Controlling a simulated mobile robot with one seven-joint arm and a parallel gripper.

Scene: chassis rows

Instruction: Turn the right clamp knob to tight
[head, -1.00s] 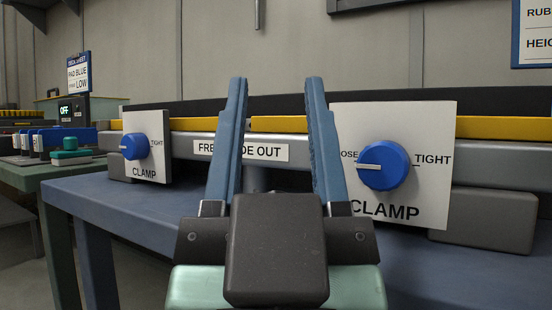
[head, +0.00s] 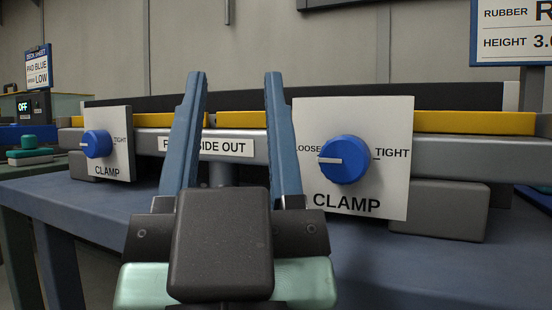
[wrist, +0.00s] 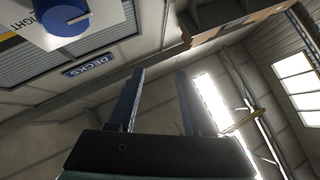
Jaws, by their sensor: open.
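The right clamp knob (head: 344,160) is a round blue dial with a white pointer, on a white plate (head: 390,184) marked LOOSE, TIGHT and CLAMP. Its pointer points left, toward LOOSE. A blue knob on a pale plate also shows at the top left of the wrist view (wrist: 62,16). The left clamp knob (head: 97,144) is a like blue dial on its own plate, pointer to the left. My gripper (head: 236,76) is open and empty, fingers apart, left of the right knob and not touching it in the picture.
A blue bench (head: 90,205) carries a grey rail with yellow strips (head: 400,121) behind the plates. A grey block (head: 436,210) sits right of the right plate. A teal and white device (head: 28,153) and an OFF display (head: 24,106) stand at far left.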

